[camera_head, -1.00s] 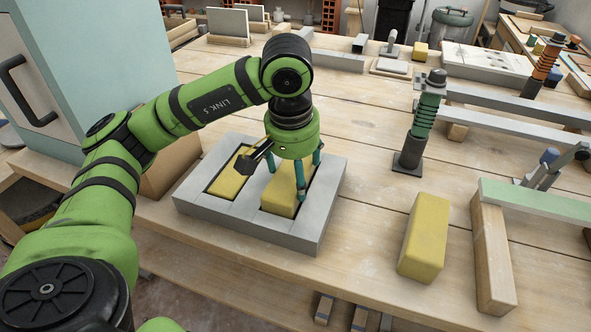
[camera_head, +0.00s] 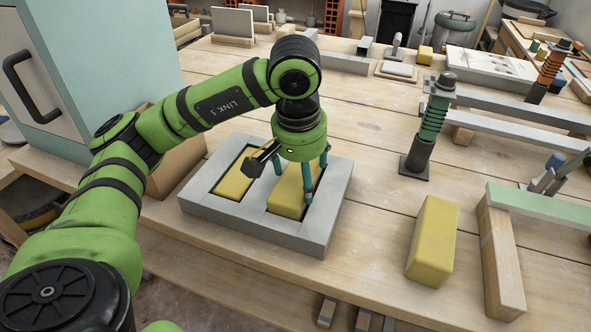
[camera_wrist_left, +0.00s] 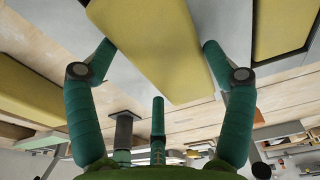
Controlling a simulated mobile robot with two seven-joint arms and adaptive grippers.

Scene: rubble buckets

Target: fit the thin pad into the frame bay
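A grey frame (camera_head: 322,235) with two bays lies on the bench in the head view. One yellow pad (camera_head: 236,180) sits in its left bay. A second yellow pad (camera_head: 287,197) is at the right bay, with a dark gap beside its right edge; I cannot tell how deep it sits. My left gripper (camera_head: 293,180) points down over this second pad. In the left wrist view, its fingertips (camera_wrist_left: 157,48) lie against both long edges of the yellow pad (camera_wrist_left: 155,50). My right gripper is not in view.
A yellow block (camera_head: 432,240) stands on the bench right of the frame. A pale cabinet (camera_head: 95,60) stands at the left. The bench between frame and block is clear.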

